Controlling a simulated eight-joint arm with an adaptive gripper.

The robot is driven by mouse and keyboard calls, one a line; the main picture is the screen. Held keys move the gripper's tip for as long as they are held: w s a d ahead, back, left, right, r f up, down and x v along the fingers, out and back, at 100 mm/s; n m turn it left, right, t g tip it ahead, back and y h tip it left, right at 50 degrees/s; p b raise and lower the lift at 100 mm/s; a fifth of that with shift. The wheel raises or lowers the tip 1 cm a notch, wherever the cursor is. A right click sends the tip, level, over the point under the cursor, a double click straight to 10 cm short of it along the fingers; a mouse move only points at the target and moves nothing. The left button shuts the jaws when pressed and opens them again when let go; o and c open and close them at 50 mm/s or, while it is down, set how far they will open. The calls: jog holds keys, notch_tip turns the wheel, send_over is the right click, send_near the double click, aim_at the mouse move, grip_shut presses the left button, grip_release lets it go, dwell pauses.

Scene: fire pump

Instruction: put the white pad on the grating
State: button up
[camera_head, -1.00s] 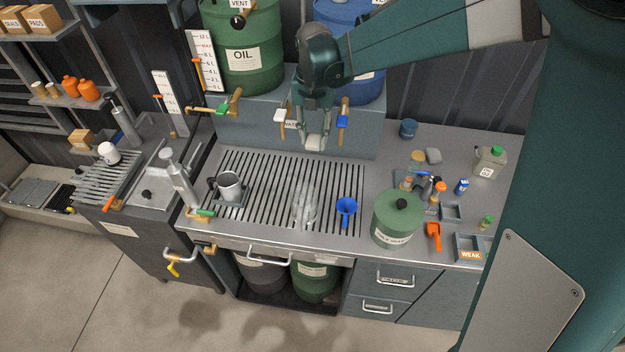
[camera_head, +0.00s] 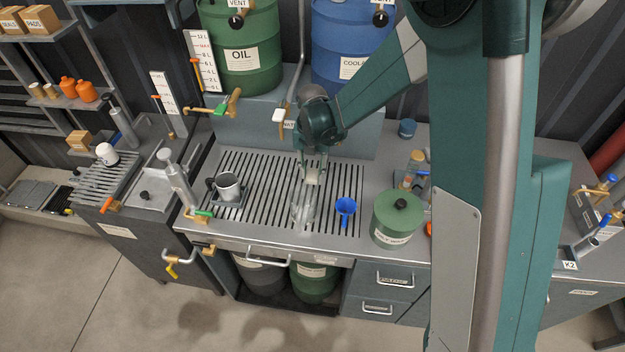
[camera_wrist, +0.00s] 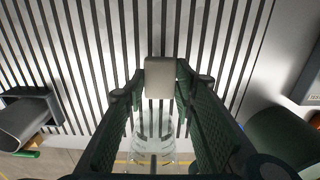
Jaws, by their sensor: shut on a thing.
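The white pad (camera_wrist: 160,78) is a small pale block held between the two fingers of my gripper (camera_wrist: 160,84) in the wrist view. In the head view my gripper (camera_head: 311,172) hangs over the slotted grating (camera_head: 268,190), and the pad (camera_head: 312,178) shows at its fingertips. The grating's dark slots fill the background of the wrist view. I cannot tell exactly how high the pad is above the grating.
A clear glass vessel (camera_head: 303,208) stands on the grating just in front of my gripper. A metal mug (camera_head: 228,187) is to the left, a blue funnel (camera_head: 345,207) to the right. A green canister (camera_head: 397,217) stands farther right.

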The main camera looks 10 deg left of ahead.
aim_at(313, 174)
jog(key=shift+f, duration=0.2)
jog(key=shift+f, duration=1.85)
jog(key=shift+f, duration=0.2)
jog(key=o, duration=0.8)
jog(key=shift+c, duration=0.2)
jog(key=shift+r, duration=0.3)
jog(key=shift+r, duration=5.95)
